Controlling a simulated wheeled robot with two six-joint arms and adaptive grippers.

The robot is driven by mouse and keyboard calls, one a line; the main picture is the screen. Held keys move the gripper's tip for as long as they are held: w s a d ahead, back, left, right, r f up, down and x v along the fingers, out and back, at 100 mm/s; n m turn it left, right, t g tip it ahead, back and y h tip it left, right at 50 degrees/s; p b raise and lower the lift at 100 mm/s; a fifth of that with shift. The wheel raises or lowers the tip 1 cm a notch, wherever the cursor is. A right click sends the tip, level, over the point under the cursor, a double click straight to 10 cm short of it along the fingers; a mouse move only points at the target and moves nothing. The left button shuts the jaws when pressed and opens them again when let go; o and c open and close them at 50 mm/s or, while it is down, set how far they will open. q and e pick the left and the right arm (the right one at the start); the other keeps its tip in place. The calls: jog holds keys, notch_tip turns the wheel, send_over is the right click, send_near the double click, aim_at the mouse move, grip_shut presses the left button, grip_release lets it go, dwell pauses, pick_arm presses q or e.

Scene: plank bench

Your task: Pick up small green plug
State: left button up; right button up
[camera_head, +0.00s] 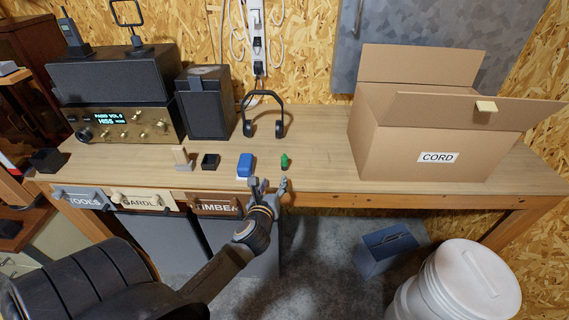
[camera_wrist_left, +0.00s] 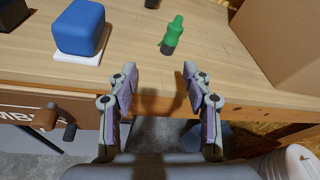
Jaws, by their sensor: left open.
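The small green plug (camera_head: 285,161) stands on the plank bench near its front edge. In the left wrist view the plug (camera_wrist_left: 173,36) has a green upper part and a dark lower end, and sits ahead of the fingers, above the gap between them. My left gripper (camera_head: 267,185) is open and empty at the bench's front edge, just short of the plug. Its two fingers (camera_wrist_left: 160,76) show apart in the left wrist view, with nothing between them. My right gripper is in neither view.
A blue block (camera_head: 245,165) on a white pad lies left of the plug. Further left are a dark block (camera_head: 210,161) and a light wooden piece (camera_head: 181,158). Headphones (camera_head: 263,115) stand behind. A cardboard box (camera_head: 410,135) marked CORD stands right. Bench surface around the plug is clear.

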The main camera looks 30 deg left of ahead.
aim_at(284, 163)
pick_arm(q)
jog(key=w+a+m, duration=0.1)
jog(key=w, duration=0.2)
jog(key=w+a+m+t+p, duration=0.1)
jog(key=w, duration=0.3)
jog(key=w+a+m, duration=0.1)
jog(key=w+m, duration=0.1)
jog(key=w, duration=0.2)
jog(key=shift+w+a+f+h, duration=0.1)
jog(key=shift+w+f+h, duration=0.1)
jog(key=shift+h, duration=0.1)
jog(key=shift+s+r, duration=0.15)
jog(key=shift+c, duration=1.7)
grip_shut()
